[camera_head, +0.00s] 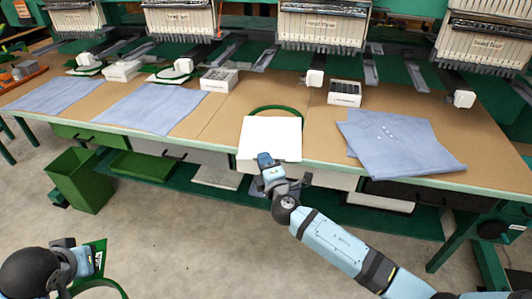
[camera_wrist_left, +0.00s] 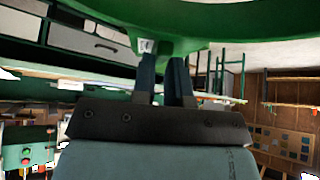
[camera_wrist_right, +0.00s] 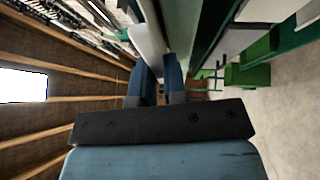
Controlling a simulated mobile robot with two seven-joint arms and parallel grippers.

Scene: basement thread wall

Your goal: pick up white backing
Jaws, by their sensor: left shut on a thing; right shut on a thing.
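The white backing (camera_head: 270,132) is a flat white sheet at the front edge of the table, in the middle of the head view. My right gripper (camera_head: 266,160) is shut on its near edge. In the right wrist view the backing (camera_wrist_right: 149,38) runs away from between the blue fingers (camera_wrist_right: 160,88). My left gripper (camera_head: 86,262) is low at the left, away from the table, shut on a green hoop (camera_head: 104,287). The hoop also fills the top of the left wrist view (camera_wrist_left: 200,22), at the fingertips.
Another green hoop (camera_head: 277,107) shows behind the backing, partly hidden by it. Blue cloths (camera_head: 400,143) lie to the right and left. White boxes (camera_head: 345,99) and the embroidery heads (camera_head: 322,24) stand at the back. A green bin (camera_head: 80,180) stands on the floor.

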